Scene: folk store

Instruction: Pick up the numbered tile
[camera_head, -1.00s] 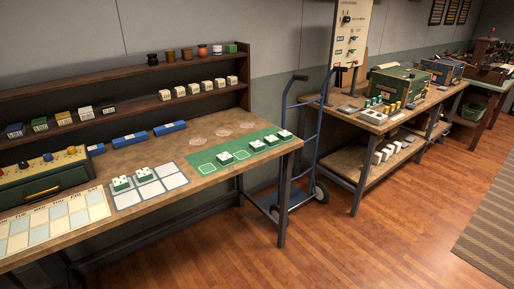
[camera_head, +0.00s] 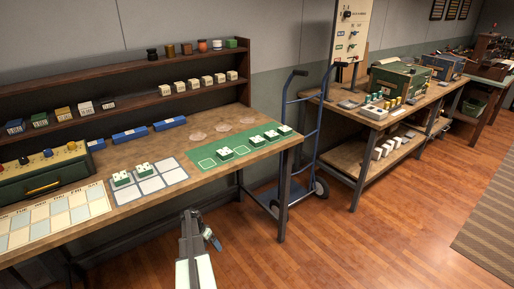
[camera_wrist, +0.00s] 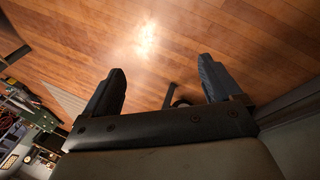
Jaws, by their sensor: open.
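Several small white-topped tiles with green sides are on the workbench. Two tiles (camera_head: 121,178) (camera_head: 142,168) sit side by side on a white grid card (camera_head: 152,184). Several more tiles (camera_head: 254,141) sit on a green mat (camera_head: 206,161) with outlined squares. The marks on the tiles are too small to read, so I cannot tell which is the numbered tile. My gripper (camera_head: 208,228) is in front of the bench's front edge, over the floor, apart from the tiles. In the wrist view my gripper (camera_wrist: 158,70) is open and empty, with only floor between its fingers.
Blue bars (camera_head: 130,135) lie behind the card. A green box (camera_head: 45,175) and a lettered card (camera_head: 52,216) are at the left. A shelf unit (camera_head: 130,105) stands along the back. A blue hand truck (camera_head: 300,140) stands right of the bench. The floor (camera_head: 340,245) in front is open.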

